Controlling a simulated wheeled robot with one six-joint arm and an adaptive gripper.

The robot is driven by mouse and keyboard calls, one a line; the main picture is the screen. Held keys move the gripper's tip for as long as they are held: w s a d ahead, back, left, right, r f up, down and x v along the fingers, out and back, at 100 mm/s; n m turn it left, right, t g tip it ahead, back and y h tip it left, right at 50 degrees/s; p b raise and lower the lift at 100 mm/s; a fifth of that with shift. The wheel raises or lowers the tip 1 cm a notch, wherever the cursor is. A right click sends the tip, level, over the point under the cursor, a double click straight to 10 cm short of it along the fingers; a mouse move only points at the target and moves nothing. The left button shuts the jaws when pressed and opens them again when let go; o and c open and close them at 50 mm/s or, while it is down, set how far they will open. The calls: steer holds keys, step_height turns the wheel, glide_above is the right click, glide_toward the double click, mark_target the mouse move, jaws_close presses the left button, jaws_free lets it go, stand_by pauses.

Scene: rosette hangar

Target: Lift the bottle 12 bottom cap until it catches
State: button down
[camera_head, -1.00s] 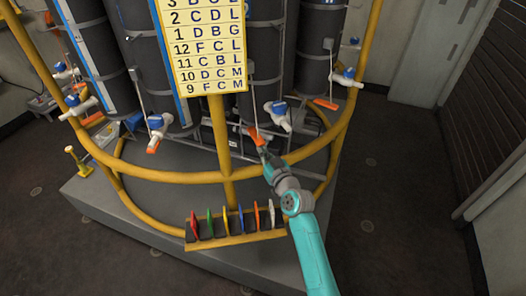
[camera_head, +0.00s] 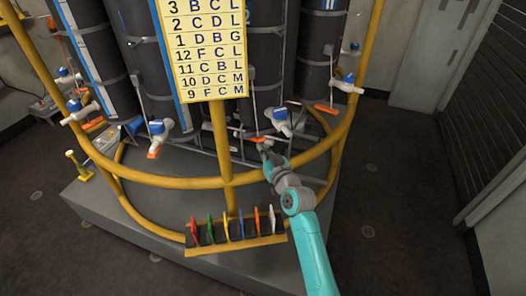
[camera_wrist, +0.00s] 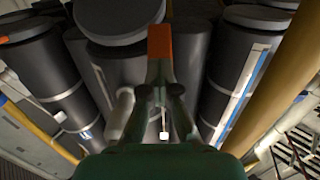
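The orange cap (camera_head: 257,139) at the low end of a bottle in the middle right lies nearly level in the head view. My gripper (camera_head: 266,147) is just in front of and below it, at or very near its edge. In the wrist view the orange piece (camera_wrist: 160,42) stands straight ahead of my gripper (camera_wrist: 160,92), with a greyish lower part between the two dark fingertips. The fingertips are a little apart there. I cannot tell whether they touch the piece. The number of this bottle is not readable.
A yellow rail (camera_head: 180,181) curves in front of the bottles, and my arm reaches over it. A lettered yellow chart (camera_head: 205,50) hangs on a post. A rack of coloured tags (camera_head: 232,232) sits low in front. White-and-blue valves (camera_head: 278,118) stand close by. Floor at right is clear.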

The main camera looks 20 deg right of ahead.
steer(key=shift+s+f, duration=0.15)
steer(key=shift+f, duration=0.65)
steer(key=shift+s+f, duration=0.1)
steer(key=shift+f, duration=0.65)
steer(key=s+d, duration=0.1)
steer(key=s, duration=0.9)
steer(key=shift+d, duration=0.35)
stand_by(0.5)
steer(key=s+f+m+g+h, duration=0.1)
steer(key=s+f, duration=0.4)
steer(key=s, duration=0.8)
steer(key=s+f+m+g+h, duration=0.15)
steer(key=s+f, duration=0.35)
steer(key=s, duration=0.8)
steer(key=r+v, duration=0.1)
steer(key=v, duration=1.1)
steer(key=a+r+v, duration=0.1)
steer(key=r+v, duration=0.1)
steer(key=v, duration=0.9)
steer(key=shift+a+r+n, duration=0.2)
steer(key=shift+a+n, duration=0.05)
steer(key=shift+n, duration=0.1)
